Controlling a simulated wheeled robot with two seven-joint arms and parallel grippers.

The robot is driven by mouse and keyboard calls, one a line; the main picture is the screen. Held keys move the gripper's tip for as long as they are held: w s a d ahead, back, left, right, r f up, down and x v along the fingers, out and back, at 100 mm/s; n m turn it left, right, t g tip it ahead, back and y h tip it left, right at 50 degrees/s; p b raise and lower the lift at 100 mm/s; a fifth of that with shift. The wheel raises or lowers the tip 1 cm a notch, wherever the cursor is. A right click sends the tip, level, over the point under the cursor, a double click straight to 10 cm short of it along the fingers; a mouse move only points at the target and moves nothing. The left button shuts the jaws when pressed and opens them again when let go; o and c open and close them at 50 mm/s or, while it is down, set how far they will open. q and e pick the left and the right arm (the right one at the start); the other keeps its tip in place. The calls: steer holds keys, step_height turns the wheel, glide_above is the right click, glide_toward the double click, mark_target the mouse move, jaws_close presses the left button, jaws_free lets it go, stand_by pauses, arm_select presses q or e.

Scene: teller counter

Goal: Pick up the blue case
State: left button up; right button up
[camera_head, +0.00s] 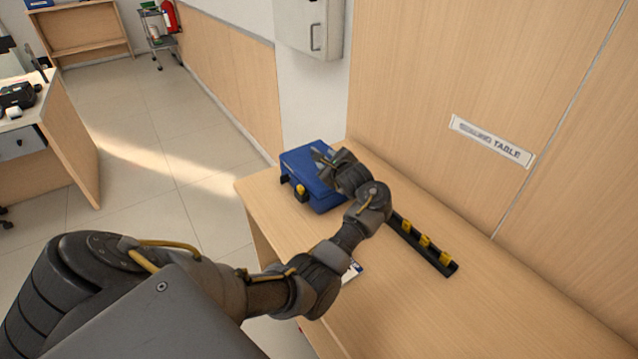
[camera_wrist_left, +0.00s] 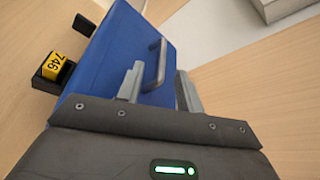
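The blue case (camera_head: 300,160) lies on the wooden counter near its far left end. It also shows in the left wrist view (camera_wrist_left: 110,60), with a grey metal handle (camera_wrist_left: 155,65) standing up from its top. My left gripper (camera_head: 322,155) is over the case and partly covers it. In the left wrist view its two fingers (camera_wrist_left: 158,90) are apart, with the handle showing in the gap ahead of them. I cannot tell whether the fingers touch the handle. My right gripper is not in view.
A small black holder with a yellow tag marked 746 (camera_wrist_left: 55,66) stands beside the case. A black rail with yellow tags (camera_head: 425,245) lies on the counter (camera_head: 400,310) to the right. A wood-panelled wall (camera_head: 430,80) bounds the counter's back. A partly hidden card (camera_head: 352,270) lies under my arm.

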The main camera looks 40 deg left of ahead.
arm_select(q)
steer(key=x, duration=0.5)
steer(key=shift+w, duration=0.15)
jaws_close()
stand_by(1.2)
steer(key=shift+r, duration=0.25)
